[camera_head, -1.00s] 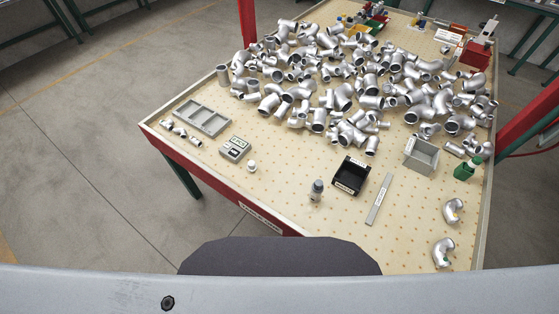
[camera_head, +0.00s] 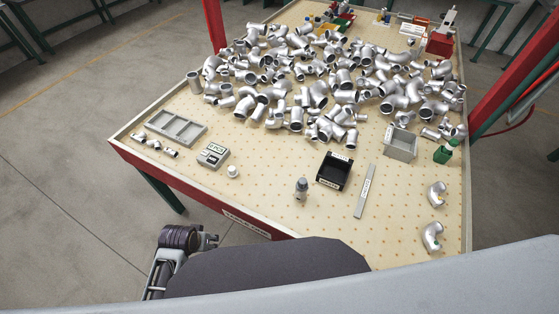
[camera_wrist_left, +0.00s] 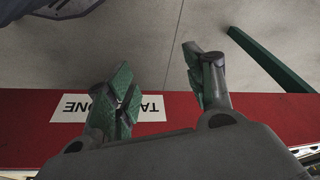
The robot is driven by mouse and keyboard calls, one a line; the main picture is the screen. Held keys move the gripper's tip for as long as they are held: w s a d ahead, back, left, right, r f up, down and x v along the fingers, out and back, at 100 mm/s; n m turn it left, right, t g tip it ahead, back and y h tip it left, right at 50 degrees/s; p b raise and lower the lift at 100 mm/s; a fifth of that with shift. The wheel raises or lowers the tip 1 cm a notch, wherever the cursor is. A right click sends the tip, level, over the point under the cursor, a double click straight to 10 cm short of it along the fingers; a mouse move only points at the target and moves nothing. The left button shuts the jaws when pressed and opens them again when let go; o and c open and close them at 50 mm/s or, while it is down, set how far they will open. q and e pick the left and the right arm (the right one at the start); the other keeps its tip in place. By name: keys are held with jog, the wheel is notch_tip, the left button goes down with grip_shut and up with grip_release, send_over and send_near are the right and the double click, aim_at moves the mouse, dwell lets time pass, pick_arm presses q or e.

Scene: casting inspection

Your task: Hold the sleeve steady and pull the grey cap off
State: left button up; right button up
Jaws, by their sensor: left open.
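The sleeve (camera_head: 301,193) is a small silvery upright piece on the pegboard table, near its front edge. A darker grey cap (camera_head: 302,182) sits on its top. My left gripper (camera_head: 212,240) is in the head view at the lower left, outside the table's front edge and well left of the sleeve. In the left wrist view my left gripper (camera_wrist_left: 157,78) has its two green-padded fingers apart with nothing between them. The sleeve does not show in the left wrist view. My right gripper is in no view.
A black tray (camera_head: 347,158), a grey flat bar (camera_head: 364,192) and a small white bottle (camera_head: 233,171) stand near the sleeve. A large heap of metal pipe fittings (camera_head: 320,92) fills the back. The red table edge (camera_head: 190,187) lies between my left gripper and the tabletop.

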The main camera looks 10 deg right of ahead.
pick_arm(q)
jog(key=w+b+v, duration=0.1)
jog(key=v, duration=0.8)
notch_tip(320, 180, up, 17)
jog(key=m+g+h, duration=0.2)
jog(key=m+h, duration=0.2)
jog(key=m, duration=0.9)
send_over(303, 181)
jog(key=s+a, duration=0.2)
jog(key=a, duration=0.1)
jog(key=shift+w+a+r+m+y, duration=0.15)
jog(key=shift+w+a+m+y, duration=0.1)
jog(key=shift+w, duration=0.1)
jog(key=shift+w+a+r+m+y, duration=0.1)
jog(key=shift+w+m+y, duration=0.05)
jog(key=shift+w+y, duration=0.15)
jog(key=shift+f, duration=0.1)
jog(key=shift+s+x, duration=0.1)
jog(key=shift+x, duration=3.3)
jog(key=shift+s+x, duration=0.15)
jog(key=shift+x, duration=3.25)
